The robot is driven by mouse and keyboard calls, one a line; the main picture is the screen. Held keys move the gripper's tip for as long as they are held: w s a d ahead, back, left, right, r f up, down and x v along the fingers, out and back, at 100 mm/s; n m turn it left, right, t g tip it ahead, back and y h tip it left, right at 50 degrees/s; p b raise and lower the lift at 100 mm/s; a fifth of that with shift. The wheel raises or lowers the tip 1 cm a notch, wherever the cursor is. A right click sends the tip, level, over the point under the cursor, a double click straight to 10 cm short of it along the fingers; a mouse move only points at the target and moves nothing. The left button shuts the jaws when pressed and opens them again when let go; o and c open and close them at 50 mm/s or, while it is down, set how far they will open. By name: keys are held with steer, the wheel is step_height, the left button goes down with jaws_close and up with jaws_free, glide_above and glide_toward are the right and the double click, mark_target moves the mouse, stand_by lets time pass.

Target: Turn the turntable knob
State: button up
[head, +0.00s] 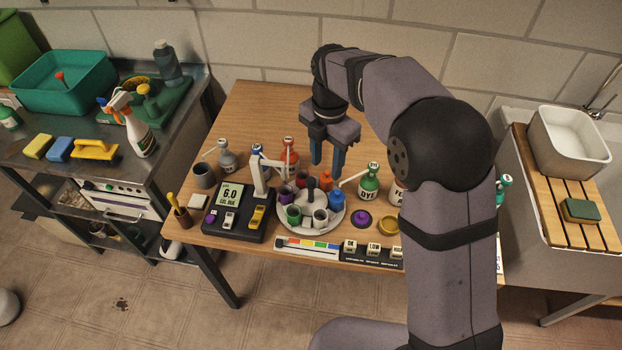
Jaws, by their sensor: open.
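The turntable (309,228) is a round, pale disc on the wooden table in the head view. Several small coloured cups stand around it. A dark upright knob (311,188) rises at its middle, and the cups hide its base. My gripper (328,167) points down above and behind the turntable, slightly right of the knob.
A meter (232,207) with a white post stands left of the turntable. A green bottle (369,184) stands close on the right, and an orange-red bottle (289,155) behind. A purple lid (361,219) and a colour strip (307,246) lie near the front edge. The table's back left is clear.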

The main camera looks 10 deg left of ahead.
mark_target(311, 180)
steer(key=a+n, duration=0.2)
steer(key=w+a+n, duration=0.1)
steer(key=a+n, duration=0.1)
steer(key=shift+f, duration=0.3)
steer(key=shift+d+f+p, duration=0.1)
steer(key=shift+f+p, duration=0.9)
steer(key=shift+f, duration=2.65)
jaws_close()
